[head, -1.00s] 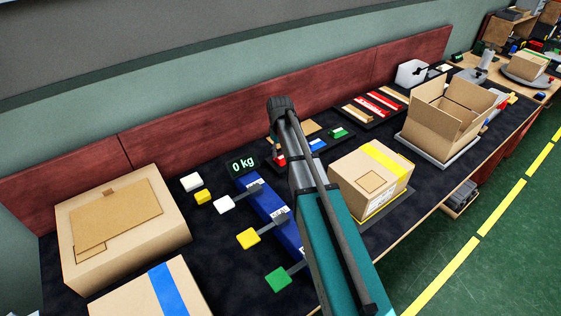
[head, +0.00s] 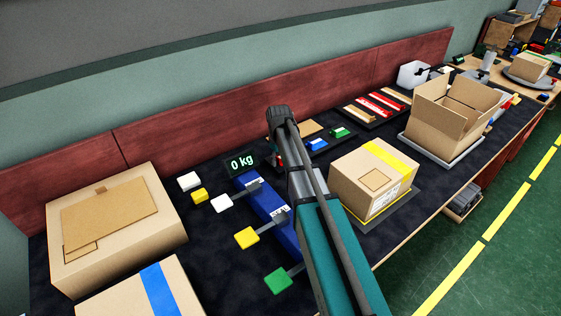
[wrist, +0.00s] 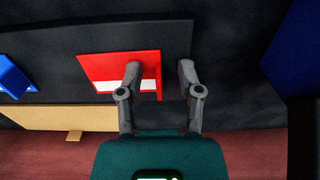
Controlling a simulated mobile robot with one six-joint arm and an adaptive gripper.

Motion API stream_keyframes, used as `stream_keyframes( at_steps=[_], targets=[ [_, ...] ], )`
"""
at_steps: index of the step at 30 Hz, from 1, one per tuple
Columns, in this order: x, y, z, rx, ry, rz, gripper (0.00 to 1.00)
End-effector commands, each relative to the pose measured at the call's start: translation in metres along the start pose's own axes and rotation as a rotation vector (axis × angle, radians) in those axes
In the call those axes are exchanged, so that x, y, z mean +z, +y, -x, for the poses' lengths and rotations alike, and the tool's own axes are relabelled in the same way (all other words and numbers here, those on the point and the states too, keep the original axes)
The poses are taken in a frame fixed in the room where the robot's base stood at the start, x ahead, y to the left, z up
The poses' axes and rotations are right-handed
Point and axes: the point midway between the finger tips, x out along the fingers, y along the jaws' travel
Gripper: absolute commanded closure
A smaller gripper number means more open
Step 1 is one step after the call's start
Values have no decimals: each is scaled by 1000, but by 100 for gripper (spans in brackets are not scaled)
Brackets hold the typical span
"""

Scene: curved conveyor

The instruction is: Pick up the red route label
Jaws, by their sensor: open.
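The red route label (wrist: 103,68) with a white stripe lies on a dark tray in the wrist view, left of centre. My gripper (wrist: 160,66) is open and empty above its right part. The left finger overlaps the label in the picture, and the right finger shows beyond its right edge. I cannot tell how high the fingers are above it. In the head view my arm hides most of that spot, and the fingertips cannot be seen there.
A blue piece (wrist: 14,78) and a tan card (wrist: 80,117) lie close to the label. A low red wall (head: 220,120) runs behind the bench. A taped carton (head: 360,185) stands right of my arm, and an open carton (head: 440,120) stands farther right.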

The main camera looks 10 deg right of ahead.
Motion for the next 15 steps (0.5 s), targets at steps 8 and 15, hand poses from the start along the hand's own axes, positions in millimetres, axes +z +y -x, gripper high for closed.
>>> stream_keyframes(
  at_steps=[8,15],
  targets=[
    [0,0,0,0,0,0,53],
    [0,0,0,0,0,0,75]
  ],
)
